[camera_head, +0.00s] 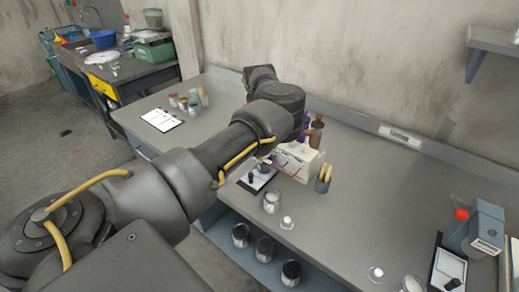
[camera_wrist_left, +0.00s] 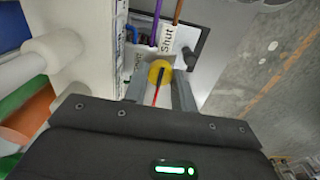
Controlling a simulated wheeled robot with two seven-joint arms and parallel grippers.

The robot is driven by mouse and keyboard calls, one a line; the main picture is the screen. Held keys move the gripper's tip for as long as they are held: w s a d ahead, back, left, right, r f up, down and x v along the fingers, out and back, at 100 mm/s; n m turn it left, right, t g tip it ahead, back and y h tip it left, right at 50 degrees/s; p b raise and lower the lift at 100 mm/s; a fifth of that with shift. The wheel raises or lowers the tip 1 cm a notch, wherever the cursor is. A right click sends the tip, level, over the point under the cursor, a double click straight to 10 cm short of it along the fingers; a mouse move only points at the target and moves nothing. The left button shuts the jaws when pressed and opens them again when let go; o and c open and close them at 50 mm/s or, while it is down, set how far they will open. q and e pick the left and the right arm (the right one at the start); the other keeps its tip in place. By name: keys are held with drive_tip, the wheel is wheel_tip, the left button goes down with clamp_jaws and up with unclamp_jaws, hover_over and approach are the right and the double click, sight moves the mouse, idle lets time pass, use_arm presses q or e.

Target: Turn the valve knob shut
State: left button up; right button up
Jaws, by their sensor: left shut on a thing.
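The valve knob (camera_wrist_left: 159,72) shows in the left wrist view as a yellow disc with a dark and red bar across it. My left gripper (camera_wrist_left: 158,88) is shut on it, one finger on each side. A white label reading "Shut" (camera_wrist_left: 167,37) stands just beyond the knob; another label (camera_wrist_left: 139,62), partly hidden, is to its left. In the head view my left arm reaches over the bench to a white box (camera_head: 297,158); the arm hides the knob and most of the gripper there. My right gripper is in neither view.
The grey bench (camera_head: 365,180) has free room right of the box. A cup of sticks (camera_head: 323,180), brown bottle (camera_head: 316,132), glass jar (camera_head: 271,202) and dark clipboard (camera_head: 257,181) stand or lie close by. A blue-grey device (camera_head: 485,230) is at the right.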

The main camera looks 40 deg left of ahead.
use_arm(q)
drive_tip(key=shift+r, duration=0.1)
drive_tip(key=o, duration=1)
wheel_tip(320, 180, up, 11)
drive_tip(key=shift+f+b, duration=0.15)
drive_tip(key=shift+b, duration=0.6)
